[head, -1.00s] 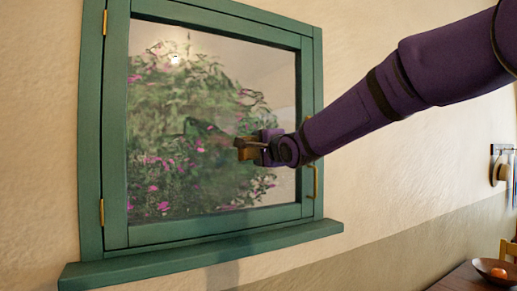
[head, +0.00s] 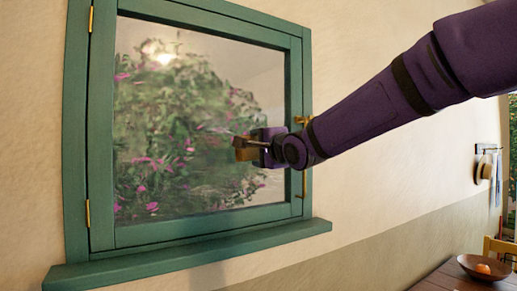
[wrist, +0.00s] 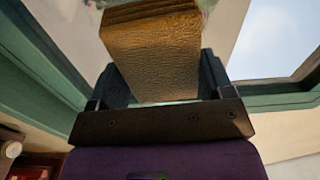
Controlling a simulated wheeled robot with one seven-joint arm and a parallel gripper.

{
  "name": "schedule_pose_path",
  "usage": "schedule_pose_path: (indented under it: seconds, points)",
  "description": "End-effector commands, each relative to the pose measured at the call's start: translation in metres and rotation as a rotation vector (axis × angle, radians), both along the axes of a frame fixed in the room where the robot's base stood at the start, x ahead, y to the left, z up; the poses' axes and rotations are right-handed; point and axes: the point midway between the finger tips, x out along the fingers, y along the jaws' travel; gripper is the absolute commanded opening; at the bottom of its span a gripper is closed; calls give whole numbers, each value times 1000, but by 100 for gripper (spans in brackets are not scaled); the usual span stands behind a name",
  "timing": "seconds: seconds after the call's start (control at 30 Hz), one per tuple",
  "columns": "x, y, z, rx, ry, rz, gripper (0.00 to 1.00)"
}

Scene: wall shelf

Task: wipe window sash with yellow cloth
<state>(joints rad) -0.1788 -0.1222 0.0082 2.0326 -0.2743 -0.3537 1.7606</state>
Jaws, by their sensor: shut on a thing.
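The window sash (head: 296,100) is a green framed pane, hinged at its left on brass hinges, with a brass handle at its right. It looks closed in its frame. My gripper (head: 249,149) is in front of the lower right part of the glass. It is shut on the yellow cloth (wrist: 155,60), a folded, brownish-yellow block that fills the space between the fingers in the wrist view. In the head view the cloth (head: 240,152) is small at the gripper's tip. I cannot tell whether it touches the glass.
A green sill (head: 190,254) juts out below the window. At the lower right a wooden table (head: 440,278) carries a brown bowl (head: 487,268) with an orange fruit. A hat (head: 484,168) hangs on the wall at the far right. The wall between is bare.

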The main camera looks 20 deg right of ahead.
Motion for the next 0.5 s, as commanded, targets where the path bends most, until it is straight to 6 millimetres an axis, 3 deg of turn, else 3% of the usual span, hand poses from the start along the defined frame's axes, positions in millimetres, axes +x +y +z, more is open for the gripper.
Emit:
schedule_pose_path:
  seconds: [0.17, 0.5]
  points:
    - [-3, -1, 0, 0, -1, 0, 55]
    - [-27, -7, 1, 0, -1, 1, 55]
